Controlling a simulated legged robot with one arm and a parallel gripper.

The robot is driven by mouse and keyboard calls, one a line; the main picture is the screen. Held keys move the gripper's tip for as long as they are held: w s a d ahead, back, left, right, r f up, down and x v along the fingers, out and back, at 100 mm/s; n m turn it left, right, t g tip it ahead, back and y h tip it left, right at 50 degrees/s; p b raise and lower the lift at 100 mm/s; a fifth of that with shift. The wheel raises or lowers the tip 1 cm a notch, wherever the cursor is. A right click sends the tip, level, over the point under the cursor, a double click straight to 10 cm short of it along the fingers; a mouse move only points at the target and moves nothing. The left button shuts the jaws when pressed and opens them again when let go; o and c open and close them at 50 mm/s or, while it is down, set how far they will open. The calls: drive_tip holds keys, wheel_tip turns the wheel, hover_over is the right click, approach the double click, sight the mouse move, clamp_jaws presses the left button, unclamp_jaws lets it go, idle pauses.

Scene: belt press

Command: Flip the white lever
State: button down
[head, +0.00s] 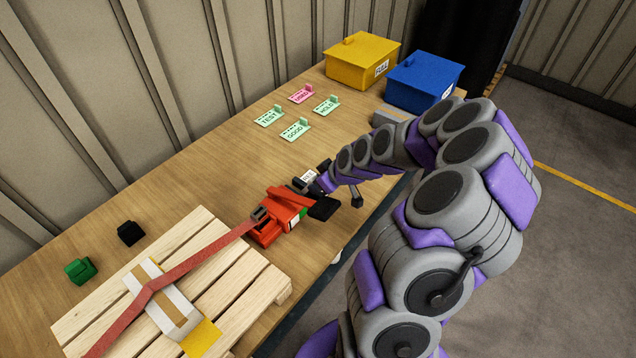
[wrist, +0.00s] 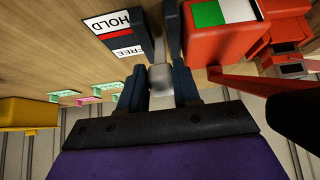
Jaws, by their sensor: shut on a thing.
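The white lever (wrist: 161,76) shows in the wrist view as a pale block between the two dark fingers of my gripper (wrist: 159,88). The fingers are shut on it. A label plate beside it reads HOLD (wrist: 108,24) and FREE (wrist: 128,51). In the head view my gripper (head: 318,184) is low over the table, just beyond the red machine (head: 285,215). There the lever is hidden by my gripper and cannot be made out. The exact tilt of the lever is unclear.
A red strap (head: 195,262) runs from the red machine over a wooden pallet (head: 240,297). A black handle (head: 323,208) juts from the machine close to my gripper. Yellow (head: 358,62) and blue (head: 424,82) boxes and several small signs stand farther back.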

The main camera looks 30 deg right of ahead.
drive_tip(key=shift+s+a+f, duration=0.2)
drive_tip(key=shift+s+f, duration=0.15)
drive_tip(key=shift+f, duration=0.15)
drive_tip(key=c, duration=1.1)
unclamp_jaws()
drive_tip(key=shift+s, duration=0.1)
drive_tip(key=o, duration=0.3)
drive_tip(key=shift+w+d+f, duration=0.1)
drive_tip(key=shift+w+d, duration=0.15)
drive_tip(key=shift+w, duration=0.15)
drive_tip(key=shift+r, duration=0.2)
drive_tip(key=p+v, duration=0.2)
drive_tip(key=v, duration=1.5)
drive_tip(key=shift+d+r, duration=0.2)
drive_tip(key=shift+d, duration=0.05)
